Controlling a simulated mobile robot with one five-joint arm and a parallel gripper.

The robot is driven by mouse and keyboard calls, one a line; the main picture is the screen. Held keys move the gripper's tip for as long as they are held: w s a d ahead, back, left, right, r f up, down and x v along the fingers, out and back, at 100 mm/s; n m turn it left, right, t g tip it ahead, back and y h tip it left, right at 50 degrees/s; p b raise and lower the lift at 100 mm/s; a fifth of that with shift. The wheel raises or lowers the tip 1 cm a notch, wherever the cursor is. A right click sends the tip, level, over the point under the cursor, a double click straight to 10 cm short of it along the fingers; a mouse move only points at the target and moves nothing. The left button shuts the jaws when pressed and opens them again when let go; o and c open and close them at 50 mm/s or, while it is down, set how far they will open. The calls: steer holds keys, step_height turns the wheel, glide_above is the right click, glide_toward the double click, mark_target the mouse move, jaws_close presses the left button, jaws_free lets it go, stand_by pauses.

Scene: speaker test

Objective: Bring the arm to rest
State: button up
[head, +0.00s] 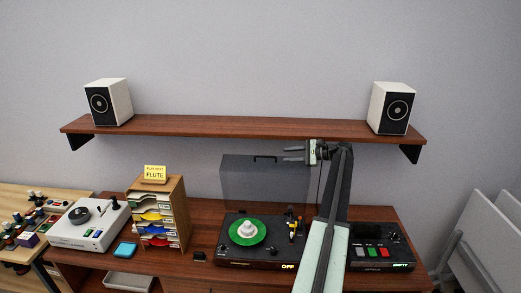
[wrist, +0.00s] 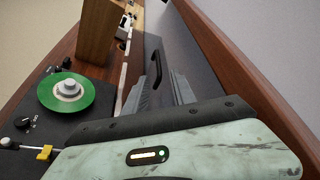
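My arm reaches up from the lower right of the head view, bends just under the shelf and points its end to the left. My gripper (head: 293,153) is in front of the wall, above the turntable's raised lid. In the wrist view my gripper (wrist: 160,92) shows two grey fingers spread apart with nothing between them. The gripper is open and empty and seems to touch nothing.
The shelf (head: 240,126) with two white speakers (head: 108,102) (head: 391,108) is just above my gripper. Below are the turntable (head: 262,258) with a green record (head: 238,233), its upright lid (head: 265,182), a sleeve rack (head: 172,190) and a control box (head: 385,256).

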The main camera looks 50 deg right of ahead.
steer(key=shift+a, duration=0.1)
steer(key=w+a+f+n+g+b, duration=0.25)
steer(key=w+a+f, duration=0.25)
steer(key=a, duration=0.8)
steer(key=w+a+f+n+g+y+b, duration=0.1)
steer(key=w+a+f+n+g, duration=0.3)
steer(key=a, duration=0.9)
steer(key=w+a+f+n+g+b, duration=0.1)
steer(key=w+a+f+n+g, duration=0.3)
steer(key=a, duration=0.9)
steer(key=s+a+f+n+g+h+b, duration=0.1)
steer(key=s+a+f+n, duration=0.3)
steer(key=a, duration=0.7)
steer(key=s+a+f+n+g+h+b, duration=0.1)
steer(key=s+a+f+n+h+b, duration=0.1)
steer(key=a, duration=1)
steer(key=s+a+f+n+g+h+b, duration=0.1)
steer(key=s+a+f+n, duration=0.5)
steer(key=a, duration=0.6)
step_height(320, 180, down, 2)
steer(key=shift+f+h+b, duration=0.1)
steer(key=shift+h+b, duration=0.45)
steer(key=shift+h, duration=0.55)
steer(key=shift+g, duration=0.25)
